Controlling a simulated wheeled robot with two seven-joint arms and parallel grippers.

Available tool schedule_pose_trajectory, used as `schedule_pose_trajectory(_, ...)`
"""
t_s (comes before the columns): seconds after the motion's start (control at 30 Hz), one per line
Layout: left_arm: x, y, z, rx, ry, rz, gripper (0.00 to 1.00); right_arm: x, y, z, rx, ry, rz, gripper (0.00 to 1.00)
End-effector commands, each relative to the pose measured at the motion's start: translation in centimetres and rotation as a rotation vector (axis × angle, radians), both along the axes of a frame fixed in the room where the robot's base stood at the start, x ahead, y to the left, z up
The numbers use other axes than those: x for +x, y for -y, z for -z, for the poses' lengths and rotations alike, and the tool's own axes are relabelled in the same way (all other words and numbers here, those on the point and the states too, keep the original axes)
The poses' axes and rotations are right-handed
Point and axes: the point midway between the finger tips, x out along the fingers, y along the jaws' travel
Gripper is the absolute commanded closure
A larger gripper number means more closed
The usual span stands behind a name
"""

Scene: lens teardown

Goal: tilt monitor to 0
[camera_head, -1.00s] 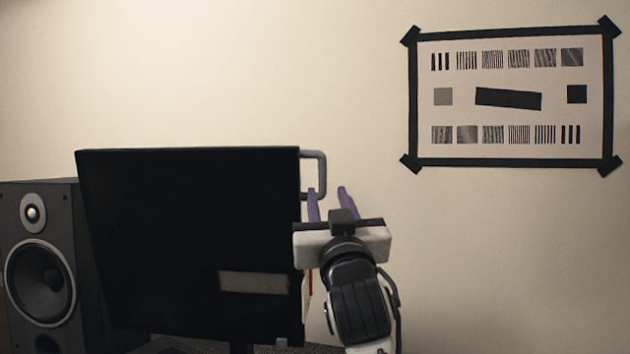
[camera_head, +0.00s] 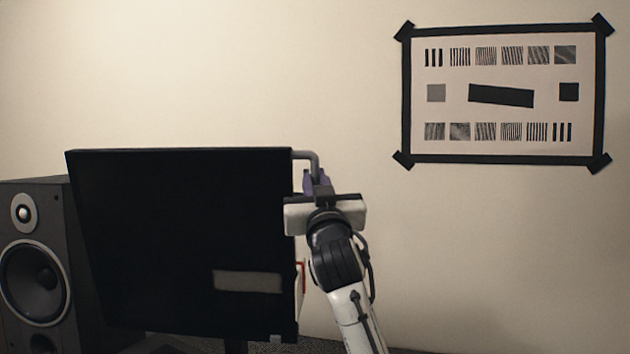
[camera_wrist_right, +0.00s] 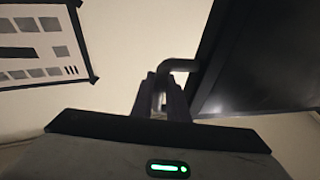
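The black monitor (camera_head: 170,220) stands at the left of the head view, its screen dark with a pale reflection low on it. Its left edge slants, so it looks tilted. A grey bent handle (camera_head: 306,154) sticks out from its upper right side. My right gripper (camera_head: 316,180) is at the handle's downward part, with its purple fingers close together. In the right wrist view the handle (camera_wrist_right: 180,65) runs down between the fingers (camera_wrist_right: 160,95), which look shut on it. The monitor's edge (camera_wrist_right: 265,60) is to the right there. My left gripper is in neither view.
A dark speaker (camera_head: 35,265) stands just left of the monitor, partly behind it. A test chart with a black border (camera_head: 503,158) hangs on the wall at the upper right. The space right of my right arm looks clear.

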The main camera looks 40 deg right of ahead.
Motion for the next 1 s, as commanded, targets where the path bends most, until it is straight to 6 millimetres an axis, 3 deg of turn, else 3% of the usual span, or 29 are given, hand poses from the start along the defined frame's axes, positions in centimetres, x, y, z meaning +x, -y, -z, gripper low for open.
schedule_pose_trajectory(0.27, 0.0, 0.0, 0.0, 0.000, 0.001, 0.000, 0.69, 0.1, 0.0, 0.0, 0.003, -0.004, 0.000, 1.00)
schedule_pose_trajectory(0.6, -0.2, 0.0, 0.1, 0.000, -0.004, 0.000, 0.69, 2.3, 1.9, -0.3, 0.116, -0.140, 0.001, 1.00)
schedule_pose_trajectory(0.9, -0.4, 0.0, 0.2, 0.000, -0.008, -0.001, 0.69, 2.5, 2.0, -0.3, 0.124, -0.149, 0.001, 1.00)
schedule_pose_trajectory(0.93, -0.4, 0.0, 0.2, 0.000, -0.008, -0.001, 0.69, 2.4, 2.0, -0.3, 0.123, -0.148, 0.001, 0.84)
schedule_pose_trajectory(1.0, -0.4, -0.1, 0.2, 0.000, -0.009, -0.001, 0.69, 2.4, 2.1, -0.3, 0.123, -0.148, 0.001, 0.73)
